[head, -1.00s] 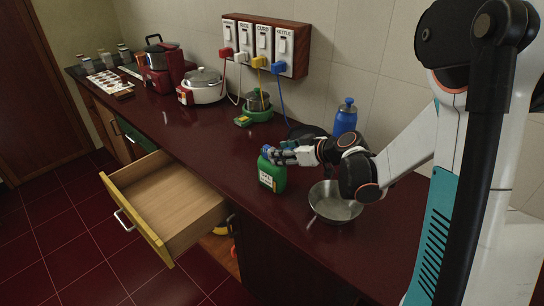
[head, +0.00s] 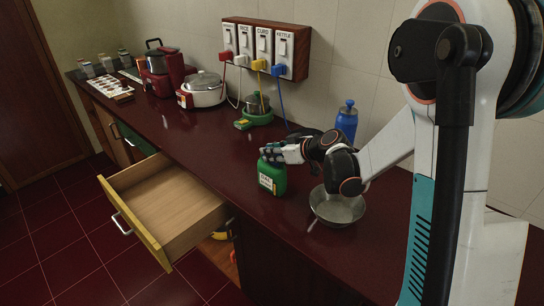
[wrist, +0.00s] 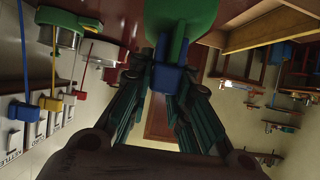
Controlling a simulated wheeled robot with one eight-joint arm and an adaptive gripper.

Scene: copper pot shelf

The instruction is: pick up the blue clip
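The blue clip (wrist: 168,78) is at the top of a green bottle (wrist: 182,18) in the wrist view. The bottle (head: 272,178) stands upright on the dark red counter in the head view, a white label on its front. My gripper (wrist: 168,84) reaches it from the right, its dark green fingers slanting inward against both sides of the clip. In the head view my gripper (head: 272,153) hides most of the clip. The clip is still at the bottle's top.
A metal bowl (head: 338,208) stands beneath my wrist, and a blue bottle (head: 346,122) is behind it. A yellow-fronted drawer (head: 140,228) is open below the counter. A socket board (head: 265,46) with corded plugs hangs on the wall.

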